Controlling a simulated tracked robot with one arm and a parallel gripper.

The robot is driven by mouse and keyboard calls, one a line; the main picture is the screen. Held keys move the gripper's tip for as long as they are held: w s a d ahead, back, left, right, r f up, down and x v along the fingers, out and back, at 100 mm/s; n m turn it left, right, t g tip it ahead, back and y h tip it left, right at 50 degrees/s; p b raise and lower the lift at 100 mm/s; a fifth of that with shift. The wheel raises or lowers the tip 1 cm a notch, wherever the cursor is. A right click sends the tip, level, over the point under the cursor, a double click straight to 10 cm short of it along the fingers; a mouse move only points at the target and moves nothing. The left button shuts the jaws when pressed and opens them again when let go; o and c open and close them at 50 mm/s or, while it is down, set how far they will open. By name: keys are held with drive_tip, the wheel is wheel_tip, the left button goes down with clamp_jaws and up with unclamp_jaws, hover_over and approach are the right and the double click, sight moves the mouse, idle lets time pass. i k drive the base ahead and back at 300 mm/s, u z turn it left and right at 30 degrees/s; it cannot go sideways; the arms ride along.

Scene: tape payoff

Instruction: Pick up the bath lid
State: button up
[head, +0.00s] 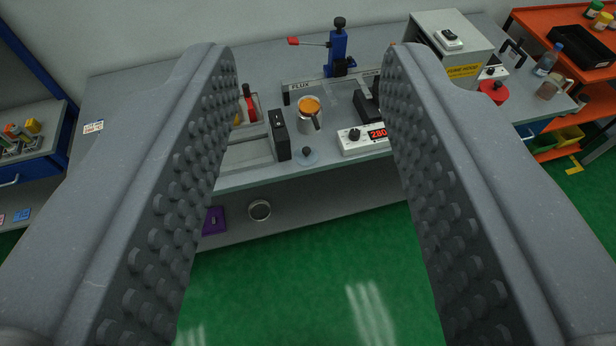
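A small grey-blue round disc with a dark knob, which looks like the bath lid (306,155), lies flat near the front edge of the grey bench (130,135). It is between a black upright box (279,135) and a white controller reading 280 (353,143). My gripper (312,85) is wide open and empty, its two studded grey fingers framing the view. The disc shows in the gap between the fingers, farther off and not touched. The right finger hides part of the bench behind the controller.
A metal pot with orange content (310,113) stands just behind the disc. A blue press (338,50) and a fume hood (452,45) are farther back. A red knobbed piece (493,92) sits at right. Green floor (310,290) in front is clear.

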sight(306, 155)
drive_tip(key=u, duration=0.25)
drive_tip(key=i, duration=1.05)
drive_tip(key=z, duration=0.35)
